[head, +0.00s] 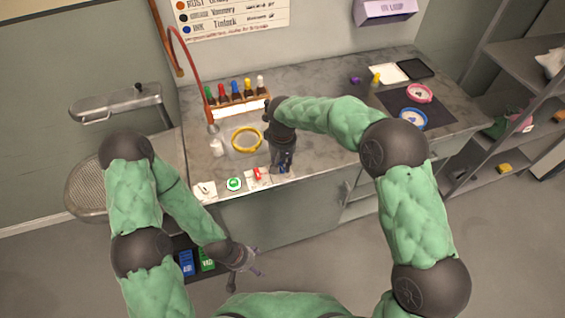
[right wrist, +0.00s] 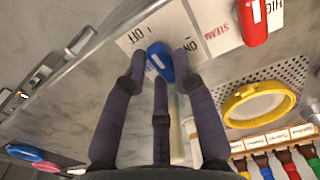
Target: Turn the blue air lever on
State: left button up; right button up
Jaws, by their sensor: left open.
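The blue air lever (right wrist: 160,61) stands on a white plate (right wrist: 133,41) with OFF and ON lettering, by the counter's front edge. In the right wrist view it lies between the tips of my right gripper (right wrist: 161,66). The fingers are apart with small gaps beside the lever; I cannot tell whether any touches it. Part of the lever is hidden by the fingers. In the head view my right gripper (head: 283,165) points down over this spot and mostly covers the lever. My left gripper (head: 256,262) is open and empty, low in front of the counter.
A red lever (head: 259,174) and a green round control (head: 234,184) stand left of the blue lever. Blue (head: 186,262) and green (head: 207,260) labelled panels are beside my left gripper.

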grip_shut()
jog(key=m+p, duration=0.1)
jog(key=m, duration=0.2)
jog(key=shift+m, duration=0.4)
jog(key=m, duration=0.5)
jog(key=shift+s+m, duration=0.2)
jog(key=shift+m, duration=0.1)
jog(key=m, duration=0.4)
jog(key=shift+s+a+m, duration=0.1)
jog(key=shift+a+m, duration=0.05)
jog(key=shift+m, duration=2.15)
